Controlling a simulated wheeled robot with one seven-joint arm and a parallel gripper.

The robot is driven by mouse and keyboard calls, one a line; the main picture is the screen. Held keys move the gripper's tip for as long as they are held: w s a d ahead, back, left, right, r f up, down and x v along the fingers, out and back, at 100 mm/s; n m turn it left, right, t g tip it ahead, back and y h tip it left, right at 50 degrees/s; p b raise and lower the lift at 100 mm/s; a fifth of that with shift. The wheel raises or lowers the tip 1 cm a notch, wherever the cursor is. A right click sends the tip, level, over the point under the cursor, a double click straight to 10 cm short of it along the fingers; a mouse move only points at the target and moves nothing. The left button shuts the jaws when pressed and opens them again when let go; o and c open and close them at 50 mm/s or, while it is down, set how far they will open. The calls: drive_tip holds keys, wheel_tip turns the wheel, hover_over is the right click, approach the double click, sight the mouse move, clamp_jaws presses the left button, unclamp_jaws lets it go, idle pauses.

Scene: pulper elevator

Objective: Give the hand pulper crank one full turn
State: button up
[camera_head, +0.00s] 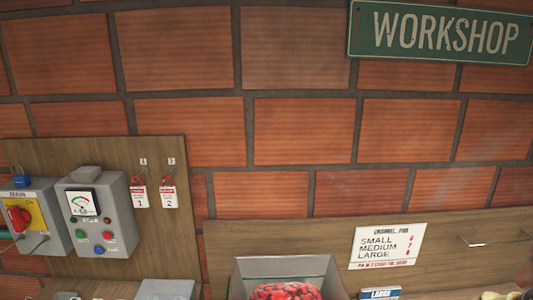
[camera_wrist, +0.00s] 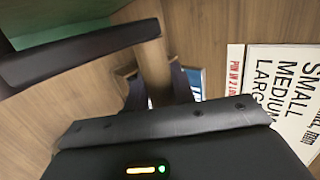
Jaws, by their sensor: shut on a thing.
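In the wrist view, my gripper (camera_wrist: 155,82) has one dark finger on each side of a wooden crank handle (camera_wrist: 150,52) and is shut on it. The handle joins a dark crank arm (camera_wrist: 75,57) that runs to the left edge of the picture. Part of a green body (camera_wrist: 50,12), perhaps the pulper's, shows at the upper left. In the head view, a grey metal hopper (camera_head: 242,282) holding red cherries (camera_head: 285,291) stands at the bottom middle. My gripper and the crank are not in the head view.
A white size sign (camera_head: 388,246) is on the wooden backboard (camera_head: 325,238); it also shows close to the gripper's right in the wrist view (camera_wrist: 285,90). A control box (camera_head: 93,215), a main switch (camera_head: 20,216) and tags (camera_head: 155,194) are at the left.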

wheel_tip(320, 180, up, 3)
drive_tip(key=shift+s+r+p, duration=0.15)
drive_tip(key=shift+r+p, duration=0.05)
drive_tip(key=shift+p, duration=0.7)
drive_tip(key=shift+s, duration=0.1)
drive_tip(key=r+p, duration=0.1)
drive_tip(key=s+r+p, duration=0.1)
drive_tip(key=shift+s+r, duration=0.1)
drive_tip(key=shift+r, duration=0.25)
drive_tip(key=shift+s+r, duration=0.25)
drive_tip(key=shift+s, duration=0.1)
drive_tip(key=p+v, duration=0.1)
drive_tip(key=v, duration=0.1)
drive_tip(key=p+v, duration=0.1)
drive_tip(key=shift+s+a, duration=0.15)
drive_tip(key=shift+s, duration=0.45)
